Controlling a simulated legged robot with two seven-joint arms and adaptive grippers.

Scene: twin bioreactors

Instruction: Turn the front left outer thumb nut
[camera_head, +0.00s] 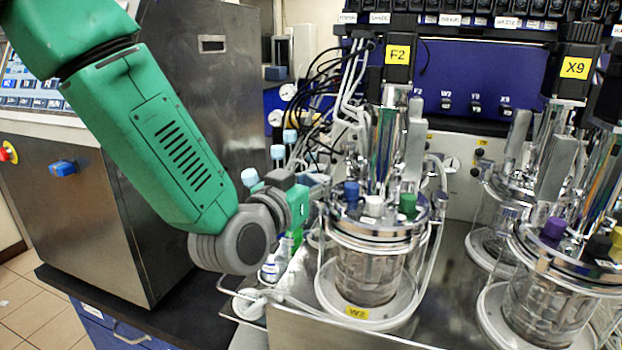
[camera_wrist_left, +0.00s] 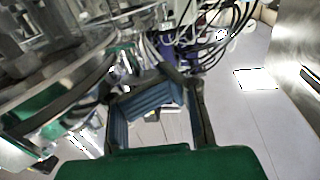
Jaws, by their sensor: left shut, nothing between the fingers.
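The left bioreactor vessel (camera_head: 370,275) stands upright, with a metal lid (camera_head: 375,228) carrying blue, white and green caps. Small metal fittings sit around the lid rim; I cannot tell for sure which is the front left outer thumb nut. My left gripper (camera_head: 318,182) is at the left edge of this lid, partly hidden behind my wrist, and looks apart from the rim fittings. In the left wrist view my left gripper (camera_wrist_left: 150,98) shows its blue pads together with nothing between them. The vessel's curved metal rim (camera_wrist_left: 70,85) lies to their left there. My right gripper is not in view.
A second bioreactor vessel (camera_head: 550,290) stands at the right. White tubing (camera_head: 437,230) loops beside the left vessel. Black and grey cables (camera_head: 320,90) hang behind my gripper. A steel cabinet (camera_head: 205,110) stands behind my arm. Dark counter (camera_head: 110,305) shows at lower left.

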